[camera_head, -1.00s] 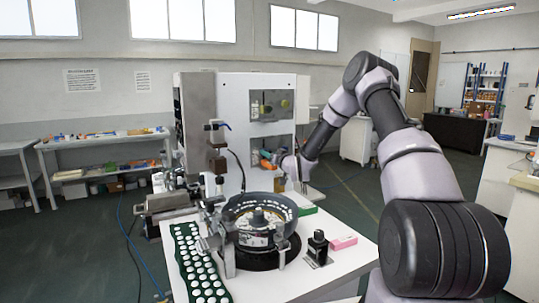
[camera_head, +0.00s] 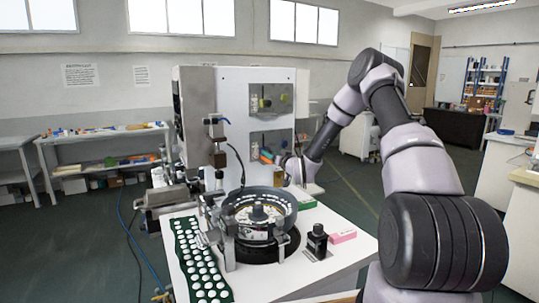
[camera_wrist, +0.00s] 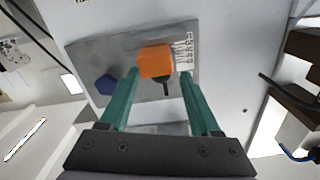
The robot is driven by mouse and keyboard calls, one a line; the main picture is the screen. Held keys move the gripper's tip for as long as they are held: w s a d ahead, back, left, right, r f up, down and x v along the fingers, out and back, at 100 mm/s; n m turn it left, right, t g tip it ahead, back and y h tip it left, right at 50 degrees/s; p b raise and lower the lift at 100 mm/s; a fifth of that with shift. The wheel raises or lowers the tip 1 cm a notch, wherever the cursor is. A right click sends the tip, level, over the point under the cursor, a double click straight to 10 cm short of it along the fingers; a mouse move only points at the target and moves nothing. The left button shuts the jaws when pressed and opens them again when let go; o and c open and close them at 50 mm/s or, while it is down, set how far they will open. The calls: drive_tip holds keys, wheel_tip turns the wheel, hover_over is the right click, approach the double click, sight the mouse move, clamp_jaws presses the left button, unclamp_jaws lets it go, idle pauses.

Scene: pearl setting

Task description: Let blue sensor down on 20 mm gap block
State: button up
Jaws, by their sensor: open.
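In the wrist view my gripper (camera_wrist: 158,72) is open, its two green fingers spread with the tips on either side of an orange block (camera_wrist: 156,61). I cannot tell whether they touch it. A small dark piece hangs below the block. A blue, several-sided thing (camera_wrist: 107,84) lies on the grey plate (camera_wrist: 88,60) to the left, outside the fingers; I cannot tell if it is the blue sensor. No piece is readable as the 20 mm gap block.
The white machine (camera_head: 225,100) stands behind a round bowl feeder (camera_head: 258,215) on a white table. A tray of white discs (camera_head: 200,260), a black device (camera_head: 317,241), a pink block (camera_head: 343,236) and a green block (camera_head: 306,203) are on the table. A marked strip (camera_wrist: 183,50) is right of the orange block.

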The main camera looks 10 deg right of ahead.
drive_tip(key=v, duration=0.8)
drive_tip(key=s+d+r+m+g+h, duration=0.1)
drive_tip(key=s+d+r+g+h, duration=0.15)
drive_tip(key=s+r, duration=0.55)
drive_tip(key=s+d+r+g+h, duration=0.2)
drive_tip(key=s+r+g+h, duration=0.15)
drive_tip(key=s+r, duration=0.4)
drive_tip(key=s+a+r+m+g+y, duration=0.1)
drive_tip(key=s+r, duration=0.3)
drive_tip(key=s, duration=0.9)
drive_tip(key=s+a+r+m+g+y, duration=0.1)
drive_tip(key=s+r+m+g, duration=0.1)
drive_tip(key=s, duration=1.2)
wheel_tip(320, 180, up, 2)
drive_tip(key=shift+r+m+g+y, duration=0.15)
drive_tip(key=shift+m+g+y, duration=0.2)
drive_tip(key=shift+g, duration=0.25)
drive_tip(key=shift+s+a, duration=0.1)
